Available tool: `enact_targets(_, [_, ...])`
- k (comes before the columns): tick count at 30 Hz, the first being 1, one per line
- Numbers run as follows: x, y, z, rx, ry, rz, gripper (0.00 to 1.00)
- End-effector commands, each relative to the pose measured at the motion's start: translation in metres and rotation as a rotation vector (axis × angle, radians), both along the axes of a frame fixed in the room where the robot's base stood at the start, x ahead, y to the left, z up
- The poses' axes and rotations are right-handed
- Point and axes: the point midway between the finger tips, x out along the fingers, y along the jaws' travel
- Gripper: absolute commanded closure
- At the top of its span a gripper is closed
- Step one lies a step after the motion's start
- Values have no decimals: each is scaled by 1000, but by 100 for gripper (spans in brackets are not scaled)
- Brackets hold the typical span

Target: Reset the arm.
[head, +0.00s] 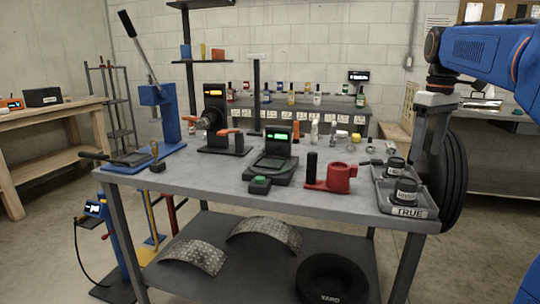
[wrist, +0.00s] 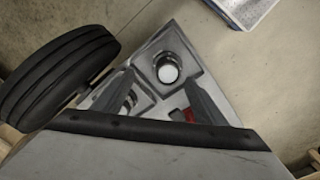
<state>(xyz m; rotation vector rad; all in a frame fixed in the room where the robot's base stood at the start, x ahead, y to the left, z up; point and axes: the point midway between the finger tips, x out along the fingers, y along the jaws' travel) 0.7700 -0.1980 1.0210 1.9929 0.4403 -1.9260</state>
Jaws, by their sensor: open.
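My blue arm reaches in from the upper right in the head view. My gripper (head: 428,152) hangs fingers-down above the right end of the grey workbench (head: 220,176), over the back of a grey tray marked TRUE (head: 409,212). In the wrist view the two dark fingers of my gripper (wrist: 162,92) are spread apart with nothing held between them. The tray shows beyond them with a black round piece with a pale top (wrist: 167,68). A second round piece is partly hidden by the left finger.
A black tyre (head: 454,180) stands close behind the tray; it also fills the left of the wrist view (wrist: 62,78). A red fixture (head: 338,178), a scale with a green display (head: 278,140) and a blue lever press (head: 160,110) stand on the bench.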

Motion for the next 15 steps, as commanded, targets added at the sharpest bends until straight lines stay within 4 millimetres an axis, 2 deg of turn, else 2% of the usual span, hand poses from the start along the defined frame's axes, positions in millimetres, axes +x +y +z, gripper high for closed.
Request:
enact_targets(8, [-36,26,-17,-6,-49,-54,35])
enact_targets(15, [-91,58,-53,-4,-121,-139,35])
